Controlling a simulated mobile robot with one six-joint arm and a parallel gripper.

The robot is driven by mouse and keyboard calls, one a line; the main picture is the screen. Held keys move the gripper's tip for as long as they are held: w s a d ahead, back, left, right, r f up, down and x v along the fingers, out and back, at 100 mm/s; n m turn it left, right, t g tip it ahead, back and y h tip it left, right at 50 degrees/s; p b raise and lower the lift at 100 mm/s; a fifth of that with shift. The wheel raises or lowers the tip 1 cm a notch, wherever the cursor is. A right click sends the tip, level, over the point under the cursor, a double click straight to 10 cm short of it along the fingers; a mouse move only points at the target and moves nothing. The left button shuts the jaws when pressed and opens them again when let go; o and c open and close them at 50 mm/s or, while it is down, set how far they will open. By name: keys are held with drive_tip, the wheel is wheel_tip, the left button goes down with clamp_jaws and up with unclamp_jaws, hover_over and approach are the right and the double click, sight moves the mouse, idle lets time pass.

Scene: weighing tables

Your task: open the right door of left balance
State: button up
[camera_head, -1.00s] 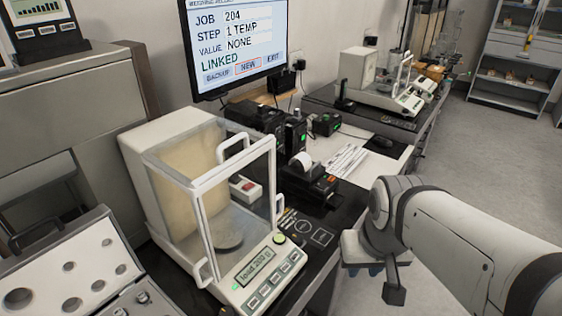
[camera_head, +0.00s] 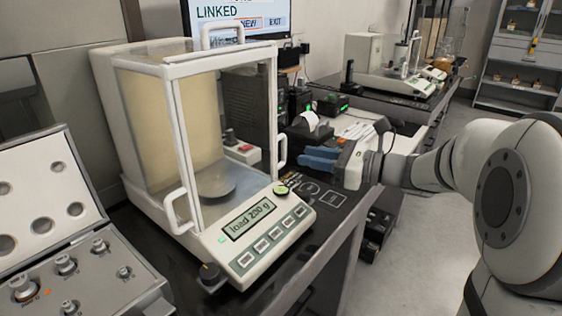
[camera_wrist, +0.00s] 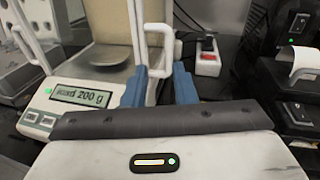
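The left balance (camera_head: 150,215) is a white box with a glass draft shield, a round pan (camera_head: 216,184) inside and a display reading "load 200 g". Its right door has a white loop handle (camera_head: 283,150), which also shows in the wrist view (camera_wrist: 166,32). The right door looks shut. My gripper (camera_head: 304,157) has blue fingers and is just right of this handle. In the wrist view my gripper (camera_wrist: 160,72) is open, with its fingers apart on either side of the handle's lower part. I cannot tell whether either finger touches it.
A weight case (camera_head: 130,285) lies open at the lower left. A printer with paper (camera_head: 312,122) and black devices stand behind my gripper. A red-switched white box (camera_wrist: 208,62) is near the door. Another balance (camera_head: 385,75) is farther back. Floor is clear at right.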

sight(284, 156)
drive_tip(key=shift+m, duration=0.4)
drive_tip(key=x, duration=0.2)
drive_tip(key=b+x, duration=0.1)
drive_tip(key=x, duration=0.2)
drive_tip(key=w+x, duration=0.1)
drive_tip(key=x, duration=0.1)
drive_tip(key=shift+w+a+r+b, duration=0.1)
drive_tip(key=shift+w+r+b, duration=0.15)
drive_tip(key=shift+b, duration=0.1)
drive_tip(key=shift+c, duration=0.2)
clamp_jaws()
drive_tip(key=shift+t, duration=0.4)
